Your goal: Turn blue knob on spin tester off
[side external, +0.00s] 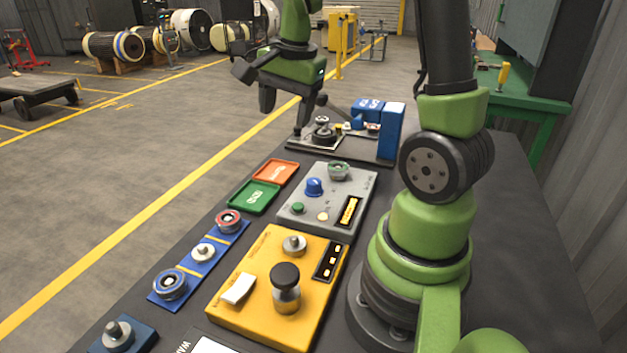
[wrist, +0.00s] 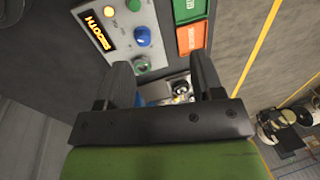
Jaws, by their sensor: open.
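The spin tester (side external: 290,222) is a grey box in the middle of the bench. Its blue knob (side external: 314,186) also shows in the wrist view (wrist: 141,36), above the gap between my fingertips. A green button (side external: 298,208), a lit lamp (side external: 322,216) and a lit amber display (side external: 348,212) share its face. The display (wrist: 95,27) appears to read SMOOTH in the wrist view. My gripper (side external: 284,108) is open and empty, raised beyond the tester and apart from the knob. Its two dark fingers (wrist: 162,65) show spread in the wrist view.
A yellow box (side external: 255,310) with a black-topped knob stands nearer the camera. Orange (side external: 276,172) and green (side external: 254,197) trays and a blue strip (side external: 183,264) with rotors lie at left. A rotor stand and blue blocks (side external: 391,130) stand at the far end.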

